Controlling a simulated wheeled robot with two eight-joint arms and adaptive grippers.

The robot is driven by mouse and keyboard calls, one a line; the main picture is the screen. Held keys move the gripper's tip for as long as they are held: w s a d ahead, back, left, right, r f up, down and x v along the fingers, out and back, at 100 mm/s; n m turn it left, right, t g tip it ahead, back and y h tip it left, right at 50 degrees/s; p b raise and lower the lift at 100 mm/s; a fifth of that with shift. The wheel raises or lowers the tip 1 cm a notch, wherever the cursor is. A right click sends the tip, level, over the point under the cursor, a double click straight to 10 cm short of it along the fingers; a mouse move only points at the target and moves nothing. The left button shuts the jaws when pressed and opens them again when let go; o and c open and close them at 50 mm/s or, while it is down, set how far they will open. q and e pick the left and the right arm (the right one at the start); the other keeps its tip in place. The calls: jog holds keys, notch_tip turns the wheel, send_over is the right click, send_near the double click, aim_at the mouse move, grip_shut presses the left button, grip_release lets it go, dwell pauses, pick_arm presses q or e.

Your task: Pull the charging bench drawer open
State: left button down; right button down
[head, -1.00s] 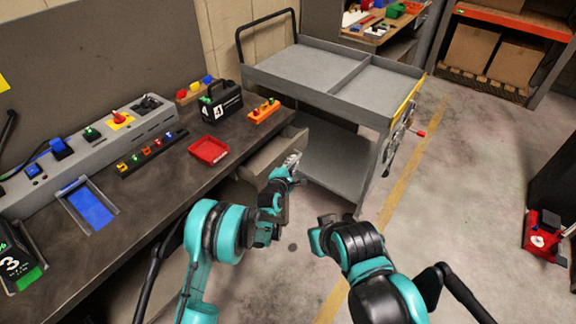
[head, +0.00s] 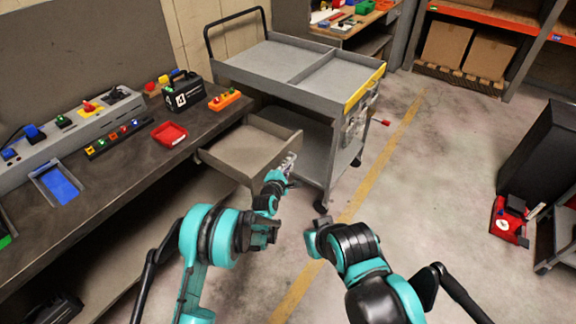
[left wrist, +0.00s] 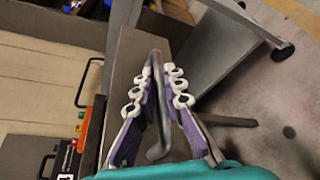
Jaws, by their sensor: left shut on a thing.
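The charging bench (head: 115,170) runs along the left in the head view. Its grey drawer (head: 245,150) is pulled well out at the bench's far end, beside the cart, and its empty inside shows. My left gripper (head: 290,162) is at the drawer's front. In the left wrist view its pale, ringed fingers (left wrist: 157,92) are shut around the grey bar handle (left wrist: 157,150), with the drawer front (left wrist: 126,70) behind it. My right arm shows in the head view, but its gripper fingers do not.
A grey cart (head: 300,75) stands just beyond the drawer, very close to it. On the bench are a red tray (head: 169,133), a black case (head: 183,92) and an orange block (head: 224,100). Floor is clear to the right, up to a red object (head: 510,220).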

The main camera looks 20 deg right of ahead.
pick_arm(q)
jog(key=c, duration=1.9)
grip_release()
jog(key=v, duration=1.2)
jog(key=shift+f, duration=0.1)
jog(key=shift+a, duration=0.1)
jog(key=s+a+r+m+g+y, duration=0.1)
jog(key=s+a+r+m+y, duration=0.1)
jog(key=s+a+r+m, duration=0.45)
jog(key=s+a+r+m+g+y, duration=0.1)
jog(key=a+r+m+y, duration=0.15)
jog(key=a+r, duration=0.75)
jog(key=s+a+f+m+g+y, duration=0.1)
jog(key=s+a+m, duration=0.2)
jog(key=s+a, duration=0.3)
jog(key=s+a+f+m+g+y, duration=0.1)
jog(key=s+a+m, duration=0.2)
jog(key=s+a, duration=0.3)
jog(key=s+a+f+m+g+y, duration=0.1)
jog(key=s+a+m+y, duration=0.1)
jog(key=s+a, duration=0.4)
jog(key=shift+s+a+f+m+g, duration=0.1)
jog(key=shift+s+m+g, duration=0.1)
jog(key=shift+s, duration=0.8)
jog(key=shift+s+a+f+m+g, duration=0.1)
jog(key=shift+s+a+m+g, duration=0.1)
jog(key=shift+s, duration=0.8)
